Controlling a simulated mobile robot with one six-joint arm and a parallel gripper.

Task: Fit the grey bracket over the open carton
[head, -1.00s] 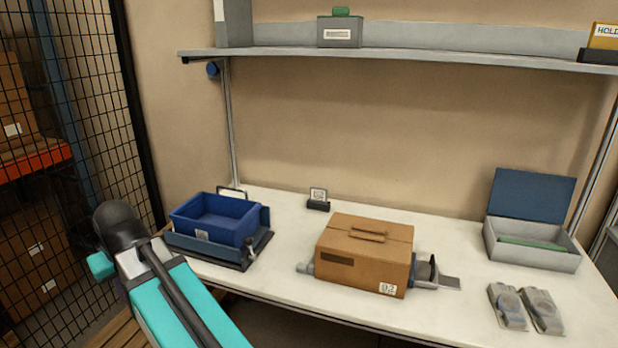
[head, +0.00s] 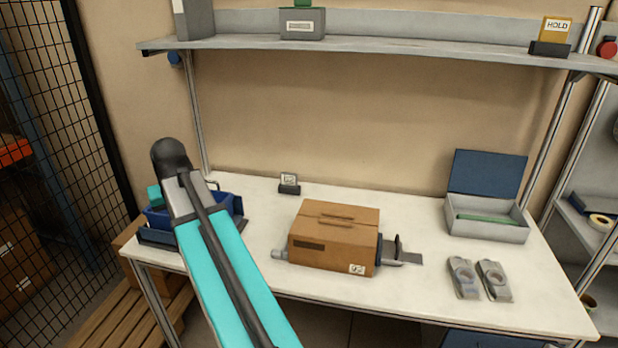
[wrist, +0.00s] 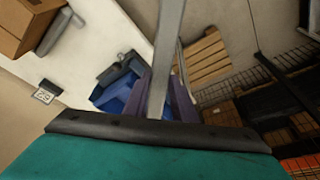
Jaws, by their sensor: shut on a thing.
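The brown carton (head: 335,238) stands on the white bench at centre; its top flaps look laid flat, with a handle-like strip. A grey clamp-like fixture (head: 398,251) shows at its sides. My gripper (wrist: 168,85) is shut on a long grey strip-like piece (wrist: 168,50), seen edge-on in the wrist view. I cannot tell if this is the grey bracket. In the head view my arm hides the fingers, near the blue bin. Two grey pieces with round parts, one left (head: 463,277) and one right (head: 494,280), lie on the bench at right.
The blue bin (head: 220,203), partly hidden by my arm, sits at the bench's left; it also shows in the wrist view (wrist: 113,97). A grey box with a blue lid (head: 487,217) stands at back right. A small label stand (head: 289,184) is behind the carton. A shelf (head: 370,50) runs overhead.

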